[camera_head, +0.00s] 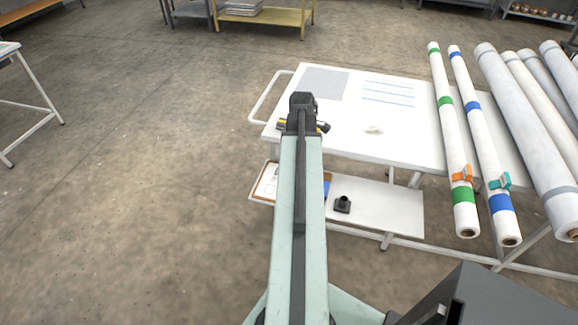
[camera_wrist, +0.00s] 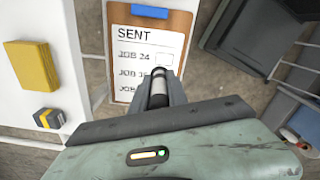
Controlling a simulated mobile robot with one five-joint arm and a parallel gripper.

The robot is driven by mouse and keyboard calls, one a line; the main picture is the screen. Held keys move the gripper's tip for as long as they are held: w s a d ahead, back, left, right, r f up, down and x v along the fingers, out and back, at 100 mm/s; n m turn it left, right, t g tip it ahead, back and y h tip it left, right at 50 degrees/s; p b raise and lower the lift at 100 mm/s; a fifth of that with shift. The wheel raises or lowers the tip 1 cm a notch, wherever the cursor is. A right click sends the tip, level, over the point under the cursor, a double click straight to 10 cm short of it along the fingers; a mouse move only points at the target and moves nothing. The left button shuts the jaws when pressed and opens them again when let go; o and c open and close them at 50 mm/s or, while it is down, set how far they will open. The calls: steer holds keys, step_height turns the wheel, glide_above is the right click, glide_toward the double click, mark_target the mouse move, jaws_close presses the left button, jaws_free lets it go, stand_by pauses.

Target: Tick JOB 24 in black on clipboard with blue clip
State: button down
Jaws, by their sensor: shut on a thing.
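In the wrist view the brown clipboard (camera_wrist: 186,30) has a blue clip (camera_wrist: 150,12) at its top. Its paper is headed SENT and lists JOB 24 (camera_wrist: 133,57) with further JOB lines below, partly hidden by my gripper. The box beside JOB 24 (camera_wrist: 164,59) looks blank. My gripper (camera_wrist: 160,78) is shut on a dark-tipped, pale-barrelled marker (camera_wrist: 159,92), whose end lies just below that box in the picture. I cannot tell whether it touches the paper.
The white cart top (camera_head: 345,130) stands above the lower shelf (camera_head: 390,213). A yellow block (camera_wrist: 31,65) and a small striped block (camera_wrist: 48,118) lie on a white surface at left. A black holder (camera_head: 342,205) stands on the shelf. Long rolls (camera_head: 455,140) lie at right.

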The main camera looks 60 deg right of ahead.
steer(key=f+b, duration=0.1)
steer(key=f+n+b, duration=0.1)
steer(key=f+b, duration=0.1)
steer(key=f+n+b, duration=0.1)
steer(key=shift+w+a+f+b, duration=0.2)
steer(key=shift+w+f+b, duration=0.1)
steer(key=shift+w+f, duration=0.1)
step_height(320, 180, down, 6)
steer(key=b, duration=0.5)
steer(key=shift+r+b, duration=0.2)
steer(key=shift+b, duration=0.15)
steer(key=shift+f+b, duration=0.6)
steer(key=shift+f, duration=0.05)
stand_by(0.9)
steer(key=shift+a, duration=0.1)
stand_by(0.7)
steer(key=shift+w+a, duration=0.25)
steer(key=shift+a, duration=0.2)
steer(key=shift+s, duration=0.1)
stand_by(0.6)
steer(key=shift+s+a+r, duration=0.1)
steer(key=shift+s+a, duration=0.15)
steer(key=shift+s, duration=0.15)
